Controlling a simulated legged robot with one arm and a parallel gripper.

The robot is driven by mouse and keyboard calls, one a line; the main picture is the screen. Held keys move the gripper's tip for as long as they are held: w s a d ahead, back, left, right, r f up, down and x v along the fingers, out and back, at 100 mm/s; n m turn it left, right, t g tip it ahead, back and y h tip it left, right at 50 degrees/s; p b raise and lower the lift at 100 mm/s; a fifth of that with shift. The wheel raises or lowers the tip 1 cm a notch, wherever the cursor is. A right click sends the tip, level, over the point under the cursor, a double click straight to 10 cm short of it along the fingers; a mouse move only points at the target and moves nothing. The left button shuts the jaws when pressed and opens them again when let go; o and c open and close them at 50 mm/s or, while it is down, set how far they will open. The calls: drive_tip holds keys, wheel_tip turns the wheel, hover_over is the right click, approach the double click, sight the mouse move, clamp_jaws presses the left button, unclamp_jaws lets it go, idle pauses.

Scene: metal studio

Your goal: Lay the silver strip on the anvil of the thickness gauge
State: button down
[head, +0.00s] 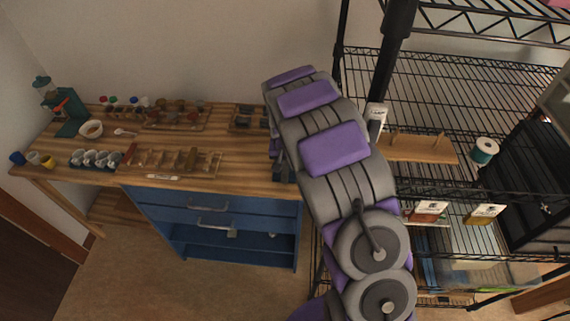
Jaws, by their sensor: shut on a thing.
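My arm reaches up across the middle of the head view and hides the right end of the wooden bench (225,165). My gripper cannot be made out; it is behind the arm or out of view. I cannot pick out the silver strip. A small pale, flat piece (163,177) lies near the bench's front edge, too small to identify. I cannot identify the thickness gauge with certainty. A green upright device (70,117) with an orange part stands at the bench's far left. Dark parts (281,170) show beside the arm at the bench's right end, mostly hidden.
Blue drawers (215,208) stand below. Black wire shelving (440,85) rises at right, holding a wooden board (420,149) and a spool (485,150). Floor at lower left is clear.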

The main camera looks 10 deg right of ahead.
sight(284, 171)
drive_tip(key=c, duration=1.3)
unclamp_jaws()
drive_tip(key=o, duration=0.4)
drive_tip(key=shift+a, duration=0.3)
drive_tip(key=shift+d+r, duration=0.1)
drive_tip(key=shift+d, duration=0.05)
drive_tip(key=shift+r, duration=0.6)
wheel_tip(284, 171, up, 11)
drive_tip(key=s+p, duration=0.1)
drive_tip(key=p, duration=0.2)
drive_tip(key=s+d+r, duration=0.1)
drive_tip(key=s+r, duration=0.5)
drive_tip(key=s, duration=0.4)
drive_tip(key=s+r+n+g, duration=0.1)
drive_tip(key=s, duration=0.9)
drive_tip(key=s+r+n+g, duration=0.1)
drive_tip(key=s+r, duration=0.1)
drive_tip(key=s, duration=0.8)
drive_tip(key=s+a+r+n+g, duration=0.1)
drive_tip(key=s+r, duration=0.1)
drive_tip(key=s, duration=0.9)
drive_tip(key=shift+n, duration=0.3)
